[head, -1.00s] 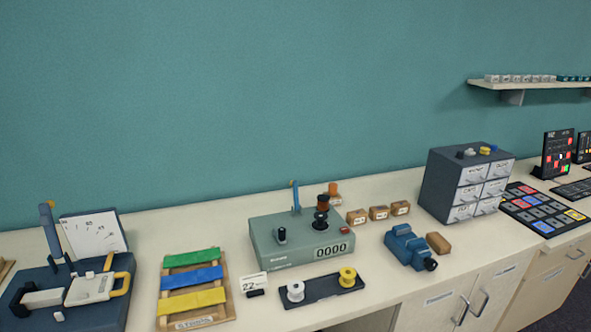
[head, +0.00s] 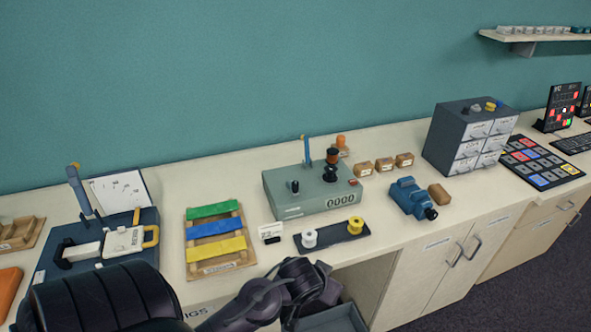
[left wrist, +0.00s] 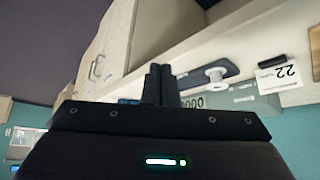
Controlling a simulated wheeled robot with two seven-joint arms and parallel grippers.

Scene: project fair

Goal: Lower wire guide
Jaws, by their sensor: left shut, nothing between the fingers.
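The grey-green winder (head: 290,206) with a "0000" counter stands on the counter in the head view. A thin blue arm with an orange tip (head: 306,150), likely the wire guide, stands upright at its back. A black and brown spindle (head: 331,168) rises beside it. In the left wrist view the winder (left wrist: 262,107) is upside down and partly cut off. My left gripper (left wrist: 161,85) is shut and empty there, near the counter's front edge. In the head view my dark left arm reaches in at the bottom, in front of the counter; its fingertips are not clear. My right gripper is not in view.
A tray (head: 318,247) with a white and a yellow spool lies before the winder, beside a number card (head: 270,231). A rack of coloured strips (head: 190,258) stands left. A blue vise-like tool (head: 407,197) and small brown boxes (head: 384,165) stand right.

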